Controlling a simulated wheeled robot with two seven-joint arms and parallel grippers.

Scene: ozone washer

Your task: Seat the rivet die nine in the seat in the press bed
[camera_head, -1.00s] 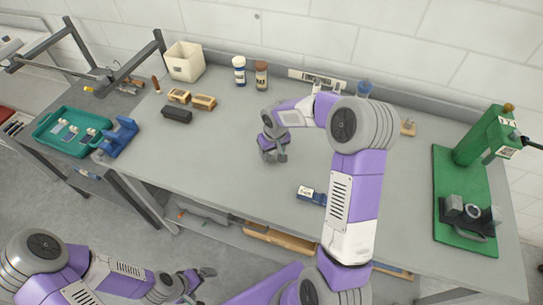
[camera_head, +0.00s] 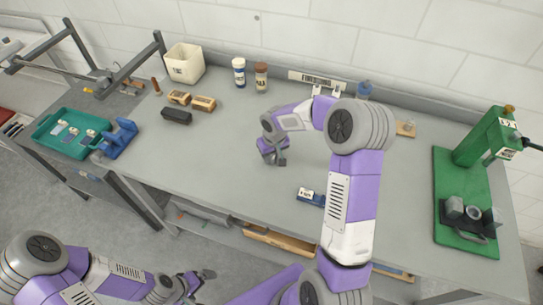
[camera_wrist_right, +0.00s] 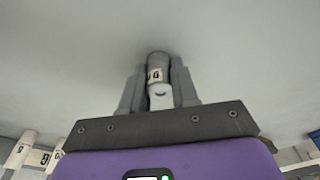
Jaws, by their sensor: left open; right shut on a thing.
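My right gripper (camera_head: 276,160) hangs over the middle of the bench, seen from above. In the right wrist view its fingers (camera_wrist_right: 158,92) are shut on a small grey cylindrical die (camera_wrist_right: 157,62) with a white label. The label's mark looks like a 9 but is small. The green press (camera_head: 484,140) stands at the right end of the bench. Dark fixtures (camera_head: 466,213) sit on its green bed (camera_head: 447,170); the seat's opening is too small to make out. My left gripper (camera_head: 203,284) is open and empty in front of the bench, low in the head view.
A labelled blue block (camera_head: 311,197) lies on the bench beside my right arm. A teal tray (camera_head: 45,128) and a blue stand (camera_head: 119,138) are at left.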

